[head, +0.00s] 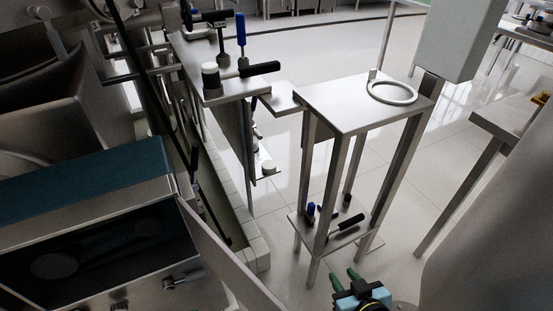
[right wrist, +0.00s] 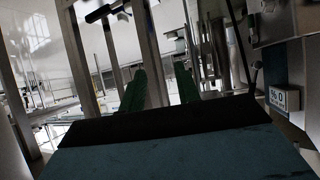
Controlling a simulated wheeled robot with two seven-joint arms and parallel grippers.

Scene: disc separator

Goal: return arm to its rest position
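My right gripper (head: 346,277) is low at the bottom of the head view, in front of the small steel stand (head: 335,108) and below its tabletop. Its two green fingers point up and away from me. In the right wrist view the fingers (right wrist: 160,88) stand apart with a gap between them, and nothing is seen held there. Part of the right arm is cut off by the lower picture edge. My left gripper is not in view.
A metal ring (head: 392,93) lies on the stand's top. Its lower shelf holds a blue-handled tool (head: 310,212) and a black-handled one (head: 349,222). A steel machine (head: 85,240) fills the left. Another table (head: 505,113) is at right. Tiled floor (head: 280,200) lies between.

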